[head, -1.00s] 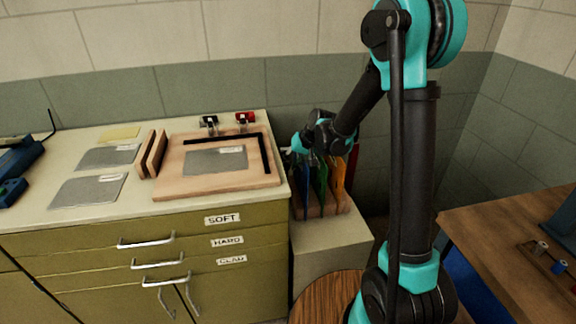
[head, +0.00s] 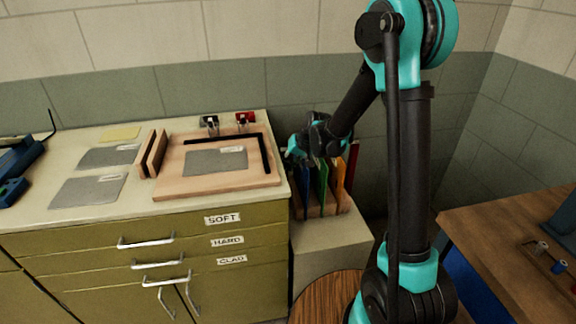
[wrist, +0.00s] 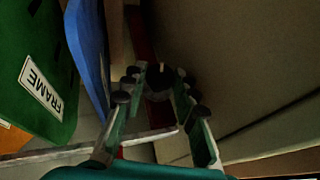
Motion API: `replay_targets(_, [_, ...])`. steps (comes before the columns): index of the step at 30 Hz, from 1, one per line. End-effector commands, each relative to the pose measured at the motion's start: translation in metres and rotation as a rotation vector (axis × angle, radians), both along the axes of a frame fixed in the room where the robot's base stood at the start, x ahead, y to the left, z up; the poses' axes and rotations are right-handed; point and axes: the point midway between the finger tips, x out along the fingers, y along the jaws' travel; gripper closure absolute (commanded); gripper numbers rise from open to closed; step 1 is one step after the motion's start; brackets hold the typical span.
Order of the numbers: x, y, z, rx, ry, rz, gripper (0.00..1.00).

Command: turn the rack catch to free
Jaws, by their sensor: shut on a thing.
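The rack (head: 322,208) stands on a pale block beside the workbench and holds upright coloured boards. My gripper (wrist: 160,80) is down at the rack's left side in the head view, where my own wrist hides most of it. In the wrist view its fingers close around a small dark knob-like part (wrist: 159,74), which looks like the rack catch. The fingers hide much of it, and I cannot tell which way the catch is turned. A blue board (wrist: 89,50) and a green board labelled FRAME (wrist: 38,75) are close on the left of the fingers.
The workbench (head: 75,216) at left carries a wooden board (head: 172,190) with a grey sheet, plus other loose sheets. An orange board (head: 339,180) is in the rack. A plain pale surface (wrist: 240,60) is close on the fingers' right. A wooden table (head: 500,220) stands at right.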

Motion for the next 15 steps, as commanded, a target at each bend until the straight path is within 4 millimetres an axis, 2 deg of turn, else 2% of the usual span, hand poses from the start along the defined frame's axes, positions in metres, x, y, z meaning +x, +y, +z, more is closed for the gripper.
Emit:
replay_targets(9, [-0.0019,0.0043,0.0007,-0.185,-0.053,0.004,1.00])
replay_targets(15, [-0.0016,0.0038,0.0010,-0.213,-0.062,0.002,1.00])
